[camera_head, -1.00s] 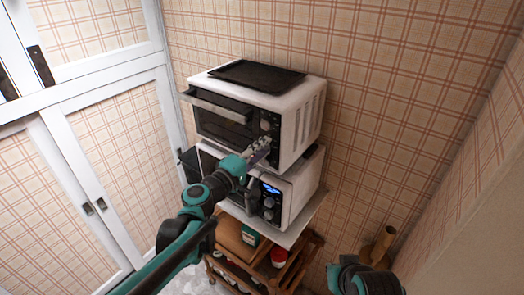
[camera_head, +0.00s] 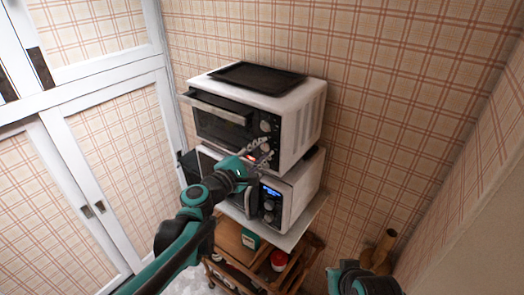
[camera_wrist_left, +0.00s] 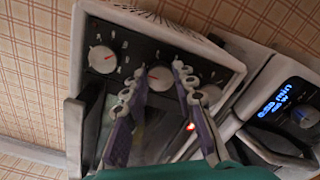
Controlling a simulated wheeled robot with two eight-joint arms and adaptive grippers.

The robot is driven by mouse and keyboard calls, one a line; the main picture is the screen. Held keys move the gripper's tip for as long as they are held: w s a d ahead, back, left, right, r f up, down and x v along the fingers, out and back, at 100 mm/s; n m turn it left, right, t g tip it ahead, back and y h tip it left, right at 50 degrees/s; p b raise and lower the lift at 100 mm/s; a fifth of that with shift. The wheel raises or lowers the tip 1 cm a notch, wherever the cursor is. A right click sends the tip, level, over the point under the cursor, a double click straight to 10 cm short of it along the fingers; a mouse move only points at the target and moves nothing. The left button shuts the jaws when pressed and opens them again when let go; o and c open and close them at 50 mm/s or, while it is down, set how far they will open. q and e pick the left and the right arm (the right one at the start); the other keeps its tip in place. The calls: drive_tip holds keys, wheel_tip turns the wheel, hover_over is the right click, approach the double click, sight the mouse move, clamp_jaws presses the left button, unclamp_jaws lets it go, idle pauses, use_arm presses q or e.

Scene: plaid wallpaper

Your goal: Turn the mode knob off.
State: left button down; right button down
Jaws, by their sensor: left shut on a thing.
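The white toaster oven (camera_head: 300,128) stands on top of another appliance. Its dark front panel carries three round knobs, shown in the left wrist view as one knob (camera_wrist_left: 102,58), a middle knob (camera_wrist_left: 160,78) and a third knob (camera_wrist_left: 208,95). I cannot read which label belongs to the mode knob. My left gripper (camera_head: 268,149) is at the panel, with its fingertips on either side of the middle knob, shut on it. The fingers also show in the left wrist view (camera_wrist_left: 159,70). A small red light glows on the panel.
Below the oven is a microwave (camera_head: 296,199) with a lit blue display (camera_wrist_left: 285,97). A dark tray (camera_head: 258,76) lies on the oven. Both appliances stand on a wooden cart (camera_head: 285,272) against the plaid wall.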

idle(0.5)
use_arm(q)
drive_tip(key=c, duration=1.2)
unclamp_jaws()
drive_tip(key=v, duration=1.2)
drive_tip(key=shift+f, duration=0.1)
